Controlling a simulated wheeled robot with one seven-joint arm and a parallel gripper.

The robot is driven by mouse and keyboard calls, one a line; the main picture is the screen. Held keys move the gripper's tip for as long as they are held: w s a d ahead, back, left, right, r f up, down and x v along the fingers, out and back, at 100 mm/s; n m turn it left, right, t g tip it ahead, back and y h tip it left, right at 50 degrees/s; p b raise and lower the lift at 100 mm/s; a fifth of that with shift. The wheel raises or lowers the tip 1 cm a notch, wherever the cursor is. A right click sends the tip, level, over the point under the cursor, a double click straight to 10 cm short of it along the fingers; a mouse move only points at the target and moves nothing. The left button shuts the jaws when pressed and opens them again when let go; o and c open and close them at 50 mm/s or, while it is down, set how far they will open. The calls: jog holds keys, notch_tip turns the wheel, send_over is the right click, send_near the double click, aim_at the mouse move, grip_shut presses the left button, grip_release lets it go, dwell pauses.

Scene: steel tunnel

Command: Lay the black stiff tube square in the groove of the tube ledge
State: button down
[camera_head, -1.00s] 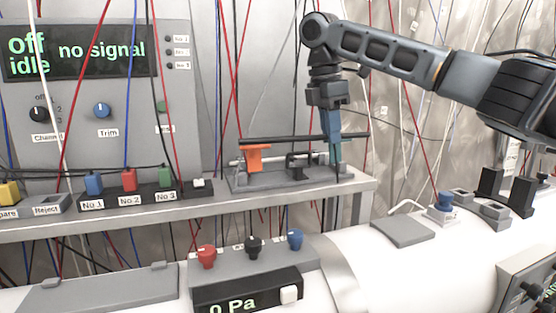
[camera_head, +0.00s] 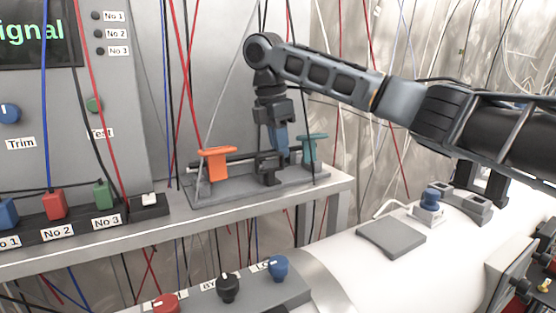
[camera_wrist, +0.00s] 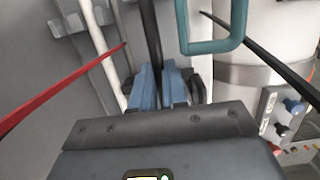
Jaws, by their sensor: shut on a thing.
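My gripper (camera_head: 281,156) is over the right half of the tube ledge (camera_head: 232,191), its blue fingers pointing down. In the wrist view its fingers (camera_wrist: 160,74) are shut on the black stiff tube (camera_wrist: 150,32), which runs away from between them. The ledge is a grey base on the shelf, with an orange T-shaped piece (camera_head: 217,165) at its left, a black bracket (camera_head: 268,168) near the middle and a teal T-shaped piece (camera_head: 309,150) at its right. The tube is low over the ledge, partly hidden by fingers and bracket; I cannot tell whether it rests in the groove.
The teal piece is close to the right of the tube in the wrist view (camera_wrist: 214,47). The shelf (camera_head: 120,233) ends just right of the ledge. Red, blue and black hanging cables cross the space around. A panel (camera_head: 40,120) stands at the left.

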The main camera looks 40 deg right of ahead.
aim_at(280, 175)
jog(key=shift+f+p, duration=0.3)
jog(key=shift+f, duration=1.6)
jog(key=shift+f, duration=0.1)
jog(key=c, duration=1.1)
grip_release()
jog(key=shift+c, duration=0.2)
jog(key=r, duration=0.4)
jog(key=a+r, duration=0.1)
jog(key=r, duration=0.3)
jog(key=a+r+b, duration=0.1)
jog(key=r, duration=0.3)
jog(key=shift+w, duration=0.25)
